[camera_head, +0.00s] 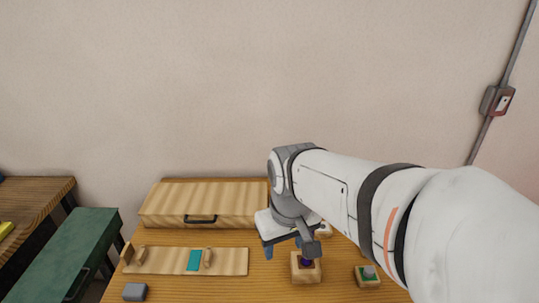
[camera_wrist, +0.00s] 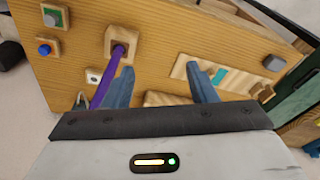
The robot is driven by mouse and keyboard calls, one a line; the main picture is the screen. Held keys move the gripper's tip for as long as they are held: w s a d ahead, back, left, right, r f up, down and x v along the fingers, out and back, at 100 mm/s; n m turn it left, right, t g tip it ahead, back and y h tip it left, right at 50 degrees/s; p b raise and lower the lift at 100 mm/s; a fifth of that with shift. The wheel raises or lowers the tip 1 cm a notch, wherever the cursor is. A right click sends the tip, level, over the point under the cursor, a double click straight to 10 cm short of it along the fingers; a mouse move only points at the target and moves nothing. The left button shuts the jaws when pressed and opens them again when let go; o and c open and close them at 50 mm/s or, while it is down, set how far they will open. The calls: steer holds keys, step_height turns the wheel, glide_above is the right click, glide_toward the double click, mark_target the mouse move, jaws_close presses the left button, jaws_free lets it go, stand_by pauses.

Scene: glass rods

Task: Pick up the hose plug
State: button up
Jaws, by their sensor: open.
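A purple, rod-like piece, which looks like the hose plug (camera_wrist: 107,75), stands in the hole of a wooden block (camera_wrist: 120,38) in the wrist view. Its lower part runs toward the left side of my gripper and is partly hidden. In the head view, the purple piece (camera_head: 307,263) shows small in its block (camera_head: 305,275). My gripper (camera_wrist: 163,82) is open, with its two blue fingers apart and nothing seen held between them. The purple piece lies just left of the left finger in the wrist view. In the head view, my gripper (camera_head: 283,246) hangs above the table, left of and behind the block.
A wooden cabinet (camera_head: 170,203) with a dark handle stands at the back. A long board (camera_head: 228,262) with a teal patch lies in front. A grey block (camera_head: 134,291) is at front left, and a green-topped block (camera_head: 367,281) at right. A green bench (camera_head: 80,245) stands left.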

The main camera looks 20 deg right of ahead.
steer(key=w+d+r+n, duration=0.1)
steer(key=w+d+r, duration=0.1)
steer(key=w+d, duration=0.1)
steer(key=w+d+r+n+g, duration=0.1)
steer(key=w+d+r+n, duration=0.1)
steer(key=w+d+r, duration=0.1)
steer(key=w+d+r+n, duration=0.1)
steer(key=w+d+r, duration=0.1)
steer(key=w+d, duration=0.1)
steer(key=shift+d+r+n+g+b, duration=0.15)
steer(key=shift+d+r+g+b, duration=0.05)
steer(key=shift+d, duration=0.25)
steer(key=shift+d+r+n+g+b, duration=0.15)
steer(key=shift+d+r+g+b, duration=0.05)
steer(key=shift+d, duration=0.25)
steer(key=shift+w+d+f, duration=0.1)
steer(key=shift+d+f, duration=0.05)
steer(key=f, duration=0.2)
steer(key=f+p, duration=0.1)
steer(key=f, duration=0.4)
steer(key=shift+w+f, duration=0.1)
steer(key=shift+w, duration=0.15)
steer(key=c, duration=1.1)
